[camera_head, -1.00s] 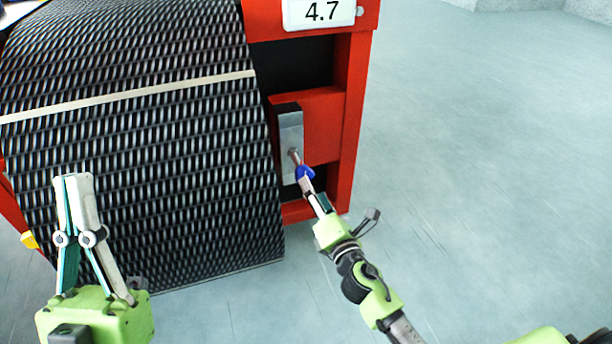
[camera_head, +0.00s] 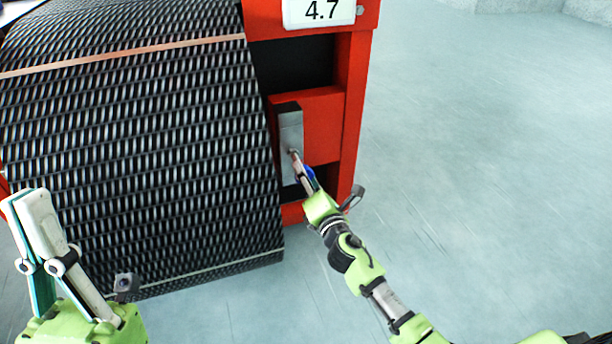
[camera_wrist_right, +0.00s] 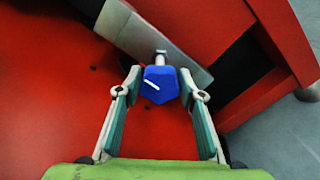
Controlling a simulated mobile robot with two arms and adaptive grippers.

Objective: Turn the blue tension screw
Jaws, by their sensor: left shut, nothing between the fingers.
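The blue tension screw (camera_wrist_right: 160,84) is a faceted knob with a white mark, on a shaft from a grey metal block (camera_wrist_right: 160,35). In the head view the screw (camera_head: 307,174) is partly hidden behind my right gripper (camera_head: 299,168). In the right wrist view my right gripper (camera_wrist_right: 160,76) has one finger on each side of the screw, with a narrow gap visible at both sides. My left gripper (camera_head: 24,200) is shut and empty, in front of the belt at the lower left.
The dark mesh belt (camera_head: 130,130) fills the left, crossed by light stripes. A red frame (camera_head: 352,110) surrounds the block and carries a sign (camera_head: 318,11) reading 4.7. Open grey floor (camera_head: 480,150) lies to the right.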

